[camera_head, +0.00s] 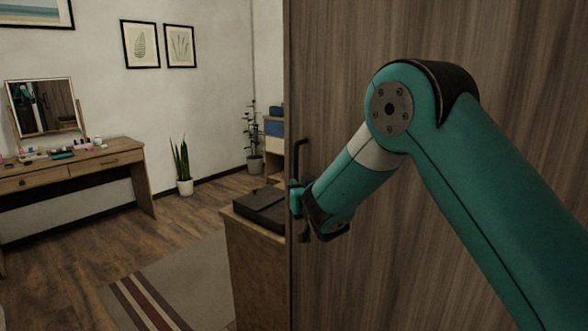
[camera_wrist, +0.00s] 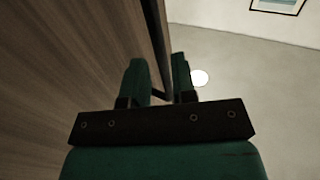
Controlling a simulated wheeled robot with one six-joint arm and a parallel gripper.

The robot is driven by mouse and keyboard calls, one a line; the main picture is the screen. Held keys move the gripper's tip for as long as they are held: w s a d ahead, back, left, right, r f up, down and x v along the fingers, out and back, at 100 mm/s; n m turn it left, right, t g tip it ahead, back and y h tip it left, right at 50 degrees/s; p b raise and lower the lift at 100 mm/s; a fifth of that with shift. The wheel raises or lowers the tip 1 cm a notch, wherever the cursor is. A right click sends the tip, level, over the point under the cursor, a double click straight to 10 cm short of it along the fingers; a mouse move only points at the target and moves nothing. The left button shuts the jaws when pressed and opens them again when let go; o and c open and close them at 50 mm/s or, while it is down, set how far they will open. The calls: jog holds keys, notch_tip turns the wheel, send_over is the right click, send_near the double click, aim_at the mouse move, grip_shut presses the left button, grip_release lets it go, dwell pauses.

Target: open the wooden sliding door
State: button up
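The wooden sliding door (camera_head: 330,60) fills the right half of the head view as a tall brown-grey panel; its surface also shows at the left of the wrist view (camera_wrist: 60,60). A dark vertical handle (camera_head: 297,160) stands out near its left edge. My gripper (camera_head: 297,199) is at the handle's lower part. In the wrist view the two green fingers (camera_wrist: 160,80) are apart, with the dark handle bar (camera_wrist: 160,45) between them. The bar is close to the right finger, and a gap shows at the left finger. The lower handle is partly hidden by my gripper.
A wooden cabinet (camera_head: 250,265) with a dark flat box (camera_head: 262,207) on top stands just left of the door edge. A dressing table (camera_head: 75,170), a potted plant (camera_head: 182,165) and a striped rug (camera_head: 185,280) are further left.

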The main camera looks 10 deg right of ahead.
jog(key=w+p, duration=0.1)
jog(key=w, duration=0.5)
jog(key=shift+a, duration=0.1)
jog(key=shift+c, duration=0.4)
grip_shut()
